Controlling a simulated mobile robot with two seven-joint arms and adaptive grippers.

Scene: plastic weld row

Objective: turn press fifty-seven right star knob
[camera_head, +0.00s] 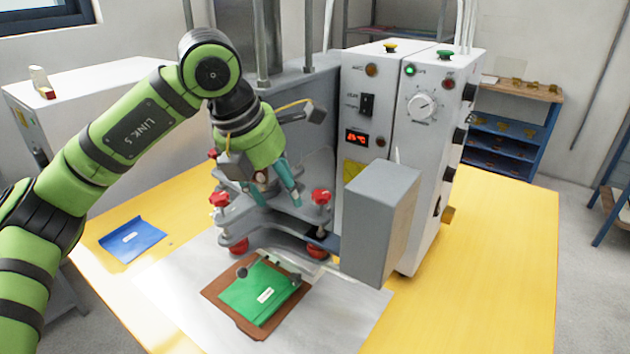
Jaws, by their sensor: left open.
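The press (268,215) stands in the middle of the table, with grey plates and red star knobs. Its right star knob (321,196) sits upright on the right side of the upper plate. A left star knob (219,199) sits on the other side. Red knobs also show lower down, at left (239,246) and right (316,251). My left gripper (272,194) points down over the press, left of the right star knob. It is open, with teal fingers apart and nothing seen between them. Its right finger is near the right knob but appears apart from it. My right gripper is not in view.
A white control box (422,160) with a red display and a grey box (378,225) stand right of the press. A green pouch (259,293) lies on a brown board in front. A blue pouch (132,239) lies at left. The yellow table (500,250) is clear at right.

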